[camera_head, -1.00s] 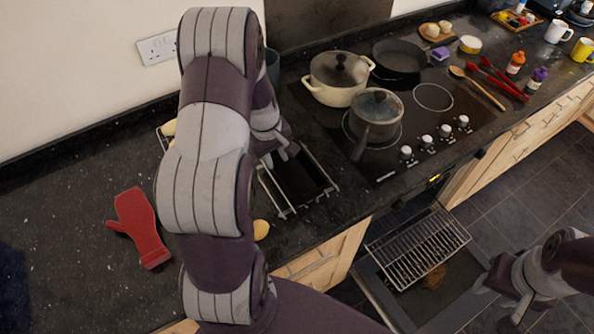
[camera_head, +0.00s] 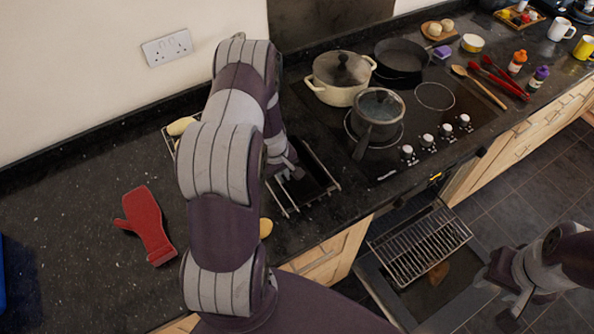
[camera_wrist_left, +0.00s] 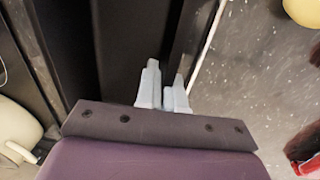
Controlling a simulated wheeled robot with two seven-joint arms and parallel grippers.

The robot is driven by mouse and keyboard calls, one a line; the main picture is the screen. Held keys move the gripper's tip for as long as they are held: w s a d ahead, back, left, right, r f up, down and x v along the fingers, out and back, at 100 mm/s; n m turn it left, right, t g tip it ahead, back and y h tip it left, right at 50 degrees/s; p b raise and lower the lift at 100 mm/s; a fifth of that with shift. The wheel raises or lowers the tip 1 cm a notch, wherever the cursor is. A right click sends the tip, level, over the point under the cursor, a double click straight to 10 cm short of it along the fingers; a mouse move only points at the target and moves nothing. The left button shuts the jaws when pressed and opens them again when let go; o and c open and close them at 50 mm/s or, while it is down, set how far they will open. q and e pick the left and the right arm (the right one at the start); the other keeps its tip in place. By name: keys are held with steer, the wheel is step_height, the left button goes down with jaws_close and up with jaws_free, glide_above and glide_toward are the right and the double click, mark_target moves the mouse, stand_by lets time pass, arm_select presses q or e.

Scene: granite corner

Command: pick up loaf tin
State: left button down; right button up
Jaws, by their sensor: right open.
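The loaf tin (camera_head: 312,177) is dark and long, and sits between pale metal rails on the counter, left of the hob. My left arm hides part of it. My left gripper (camera_head: 291,170) is low at the tin's left side in the head view. In the left wrist view its two pale fingertips (camera_wrist_left: 163,85) are close together at a dark wall of the loaf tin (camera_wrist_left: 135,35). I cannot tell whether they press on that wall. My right gripper (camera_head: 508,305) is open and empty at the lower right, over the floor, away from the tin.
A cream pot (camera_head: 338,92) and a grey saucepan (camera_head: 376,118) stand on the hob beside the tin. A red oven mitt (camera_head: 146,224) lies on the left counter. The open oven's wire rack (camera_head: 420,245) juts out below. The counter around the mitt is mostly clear.

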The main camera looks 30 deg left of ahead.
arm_select(q)
steer(key=shift+a, duration=0.2)
steer(key=shift+w+r, duration=0.1)
steer(key=shift+r, duration=0.2)
step_height(320, 180, up, 9)
steer(key=shift+r+b, duration=0.15)
steer(key=shift+b, duration=0.45)
steer(key=shift+d, duration=0.15)
